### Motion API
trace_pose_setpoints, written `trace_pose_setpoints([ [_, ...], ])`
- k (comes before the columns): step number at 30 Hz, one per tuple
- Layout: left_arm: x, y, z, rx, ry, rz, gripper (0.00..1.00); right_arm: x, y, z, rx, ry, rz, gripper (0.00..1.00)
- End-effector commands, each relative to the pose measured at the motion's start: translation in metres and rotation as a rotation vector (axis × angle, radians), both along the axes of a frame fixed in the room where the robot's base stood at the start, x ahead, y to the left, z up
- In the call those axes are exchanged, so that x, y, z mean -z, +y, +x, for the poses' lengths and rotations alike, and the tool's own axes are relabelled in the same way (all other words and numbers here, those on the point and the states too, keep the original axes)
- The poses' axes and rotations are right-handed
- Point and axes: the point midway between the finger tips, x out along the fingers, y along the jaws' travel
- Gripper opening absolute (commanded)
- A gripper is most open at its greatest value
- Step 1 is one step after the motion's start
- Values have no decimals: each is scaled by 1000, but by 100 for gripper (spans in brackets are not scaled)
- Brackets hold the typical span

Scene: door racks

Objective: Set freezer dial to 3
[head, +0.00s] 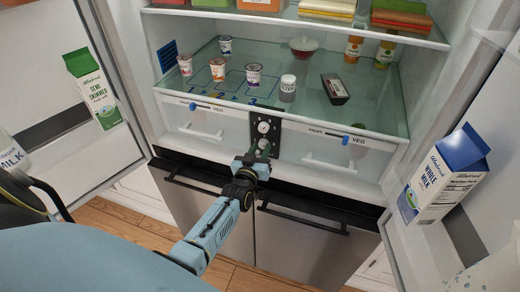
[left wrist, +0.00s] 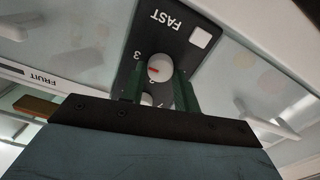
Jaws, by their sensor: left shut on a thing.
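A black control panel (head: 277,128) with white round dials stands upright at the middle front of the fridge, between the two drawers. My left gripper (head: 259,154) is at the panel's lower dial. In the left wrist view, the white dial (left wrist: 159,68) with a red mark sits between the green fingers of my left gripper (left wrist: 160,86), which are shut on it. The panel (left wrist: 176,40) appears upside down there, with FAST, a white square button and a 3 beside the dial. The fingers partly hide other markings. I cannot tell exactly which number the red mark meets. My right gripper is out of view.
The glass shelf (head: 345,116) above holds several yogurt cups, a jar and bottles. The open doors carry a green milk carton (head: 92,90) at left and a blue milk carton (head: 444,178) at right. Dark handles (head: 305,217) run below the panel.

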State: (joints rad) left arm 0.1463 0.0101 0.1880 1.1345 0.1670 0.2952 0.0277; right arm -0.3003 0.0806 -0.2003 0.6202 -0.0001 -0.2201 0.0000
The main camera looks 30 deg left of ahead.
Motion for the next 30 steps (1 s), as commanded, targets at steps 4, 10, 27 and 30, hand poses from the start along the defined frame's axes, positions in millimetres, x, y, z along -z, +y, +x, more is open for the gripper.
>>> trace_pose_setpoints([
  [4,0,0,0,0,5,20,8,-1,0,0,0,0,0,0],
  [10,0,0,0,0,6,26,8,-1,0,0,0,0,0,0],
  [27,0,0,0,0,6,24,52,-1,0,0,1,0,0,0],
  [30,0,0,-1,0,6,23,52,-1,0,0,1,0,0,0],
])
